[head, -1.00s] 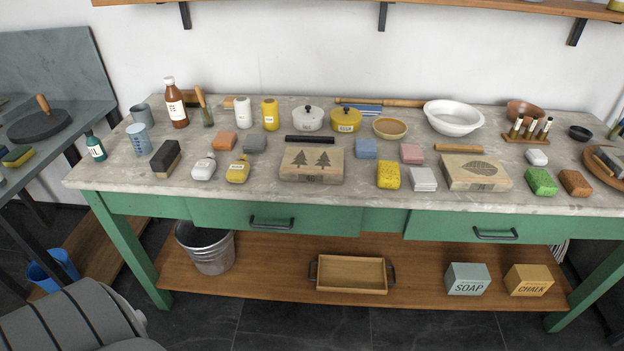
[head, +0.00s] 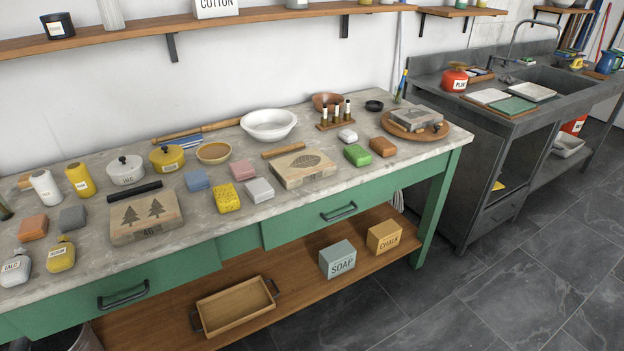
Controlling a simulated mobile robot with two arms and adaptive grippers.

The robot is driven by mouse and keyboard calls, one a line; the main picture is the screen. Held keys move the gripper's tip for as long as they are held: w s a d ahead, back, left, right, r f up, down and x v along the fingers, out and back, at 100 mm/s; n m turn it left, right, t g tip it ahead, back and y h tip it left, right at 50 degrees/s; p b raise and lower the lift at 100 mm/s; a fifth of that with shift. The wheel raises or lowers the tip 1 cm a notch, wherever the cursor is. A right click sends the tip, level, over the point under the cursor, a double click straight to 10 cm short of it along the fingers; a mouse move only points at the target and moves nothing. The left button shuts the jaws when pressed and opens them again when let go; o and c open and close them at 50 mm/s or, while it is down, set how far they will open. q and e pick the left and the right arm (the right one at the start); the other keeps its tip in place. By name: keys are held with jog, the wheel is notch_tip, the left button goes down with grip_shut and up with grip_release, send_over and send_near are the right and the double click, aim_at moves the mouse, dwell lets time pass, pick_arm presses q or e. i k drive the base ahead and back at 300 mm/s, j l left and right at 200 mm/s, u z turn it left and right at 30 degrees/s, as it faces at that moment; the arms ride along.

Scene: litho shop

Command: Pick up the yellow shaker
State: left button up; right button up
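Two yellow containers stand on the left part of the marble-topped bench (head: 225,215). One is a tall yellow cylinder (head: 80,181) with a pale label, beside a similar white cylinder (head: 46,187). The other is a squat, rounded yellow bottle (head: 61,255) with a label, near the front edge beside a white bottle (head: 16,268) marked TALC. I cannot tell for sure which of the two is the shaker. Neither gripper is in view.
A shelf (head: 170,29) runs above. Dark floor (head: 500,290) is open at right.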

aim_at(77, 173)
jog(key=u, duration=1.35)
